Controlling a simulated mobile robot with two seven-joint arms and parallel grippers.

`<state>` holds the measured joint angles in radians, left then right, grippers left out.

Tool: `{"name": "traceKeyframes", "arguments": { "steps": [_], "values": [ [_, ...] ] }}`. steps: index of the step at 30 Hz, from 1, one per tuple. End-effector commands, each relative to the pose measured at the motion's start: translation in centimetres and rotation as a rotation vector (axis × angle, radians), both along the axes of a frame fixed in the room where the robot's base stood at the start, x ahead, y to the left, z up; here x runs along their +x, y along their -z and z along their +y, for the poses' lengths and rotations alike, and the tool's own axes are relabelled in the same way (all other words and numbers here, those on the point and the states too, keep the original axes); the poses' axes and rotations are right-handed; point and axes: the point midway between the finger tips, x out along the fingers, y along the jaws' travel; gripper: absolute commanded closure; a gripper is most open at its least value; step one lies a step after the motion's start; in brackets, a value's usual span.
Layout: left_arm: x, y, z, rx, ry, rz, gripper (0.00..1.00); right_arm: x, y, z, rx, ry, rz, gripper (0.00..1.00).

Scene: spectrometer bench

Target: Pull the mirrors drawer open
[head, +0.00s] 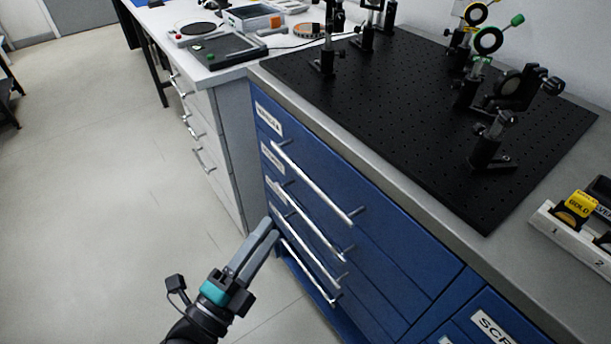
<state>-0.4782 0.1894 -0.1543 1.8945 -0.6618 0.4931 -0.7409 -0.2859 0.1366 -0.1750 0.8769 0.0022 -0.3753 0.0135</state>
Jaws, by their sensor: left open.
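A blue drawer cabinet (390,275) stands under the bench top, with several drawers stacked one above another. Each drawer has a long silver bar handle, such as the top handle (312,182), the second handle (310,221) and the lowest handle (307,272). White labels (268,118) sit at the drawers' left ends, too slanted for me to read which one says mirrors. The drawers look shut. My left gripper (271,230) is open and empty, its fingers pointing up at the left ends of the lower handles. I cannot tell whether it touches one. My right gripper is out of view.
A black perforated board (400,110) with optics mounts covers the bench top above. A white rack (570,236) with a yellow GOLD box is at the right. A white drawer unit (215,140) adjoins on the left. The pale floor (100,180) to the left is clear.

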Motion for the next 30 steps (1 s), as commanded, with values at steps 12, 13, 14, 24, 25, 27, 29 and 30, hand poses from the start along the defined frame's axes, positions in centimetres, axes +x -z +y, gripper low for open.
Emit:
{"name": "traceKeyframes", "arguments": {
  "steps": [12, 13, 14, 24, 25, 27, 29, 30],
  "values": [
    [6.3, -1.4, -3.7, -0.003, -0.001, -0.001, 0.55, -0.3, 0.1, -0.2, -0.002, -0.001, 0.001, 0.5],
    [6.7, -1.5, -4.0, -0.003, -0.001, -0.001, 0.55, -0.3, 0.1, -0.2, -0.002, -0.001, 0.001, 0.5],
    [7.2, -1.6, -4.3, -0.004, -0.001, -0.001, 0.55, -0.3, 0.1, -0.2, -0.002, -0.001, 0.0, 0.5],
    [10.9, -2.3, -6.6, -0.004, 0.0, 0.001, 0.55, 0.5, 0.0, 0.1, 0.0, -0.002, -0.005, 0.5],
    [11.1, -2.4, -6.7, -0.004, 0.0, 0.001, 0.55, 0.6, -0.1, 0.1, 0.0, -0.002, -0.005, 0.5],
    [11.4, -2.4, -6.8, -0.003, -0.001, 0.003, 0.55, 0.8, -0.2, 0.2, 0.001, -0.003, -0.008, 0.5],
    [11.5, -2.4, -6.9, -0.003, -0.002, 0.003, 0.55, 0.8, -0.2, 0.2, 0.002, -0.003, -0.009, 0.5],
    [11.6, -2.4, -6.9, -0.003, -0.002, 0.004, 0.55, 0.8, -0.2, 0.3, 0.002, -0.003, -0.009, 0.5]
  ]
}}
